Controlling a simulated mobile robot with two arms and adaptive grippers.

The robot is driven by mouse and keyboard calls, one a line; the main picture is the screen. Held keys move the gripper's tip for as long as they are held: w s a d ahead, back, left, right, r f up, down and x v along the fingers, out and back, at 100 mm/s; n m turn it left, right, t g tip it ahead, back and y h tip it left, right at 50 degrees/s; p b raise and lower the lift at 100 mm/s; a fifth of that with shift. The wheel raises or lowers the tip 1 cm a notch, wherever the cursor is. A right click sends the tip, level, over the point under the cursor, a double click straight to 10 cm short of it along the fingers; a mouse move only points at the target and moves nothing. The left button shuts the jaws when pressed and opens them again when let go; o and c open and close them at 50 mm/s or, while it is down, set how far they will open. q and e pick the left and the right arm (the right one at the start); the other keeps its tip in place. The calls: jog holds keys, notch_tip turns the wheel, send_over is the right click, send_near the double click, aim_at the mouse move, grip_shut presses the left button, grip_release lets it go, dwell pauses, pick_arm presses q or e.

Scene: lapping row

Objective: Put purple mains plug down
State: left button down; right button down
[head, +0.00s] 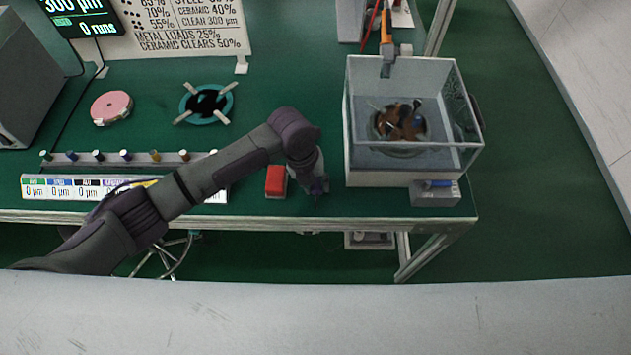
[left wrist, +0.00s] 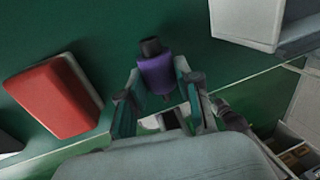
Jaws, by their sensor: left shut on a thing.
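The purple mains plug (left wrist: 158,75) is a small purple body with a dark end, seen in the left wrist view. My left gripper (left wrist: 160,92) is shut on it, with one finger on each side. In the head view my left gripper (head: 316,186) is at the front of the green bench, between a red block and the clear-walled tank. There the plug is mostly hidden by the gripper and arm. I cannot tell whether the plug touches the bench top. My right gripper is in neither view.
A red block (head: 276,181) lies just left of the gripper; it also shows in the left wrist view (left wrist: 55,97). The clear-walled tank (head: 400,178) stands to the right. The bench's front edge (head: 350,222) is close. A rack of pegs (head: 130,157) and a pink disc (head: 111,106) are further left.

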pick_arm(q)
jog(key=shift+f, duration=0.15)
jog(key=shift+f, duration=0.1)
jog(key=c, duration=0.8)
grip_release()
jog(key=v, duration=1.2)
jog(key=shift+b, duration=0.45)
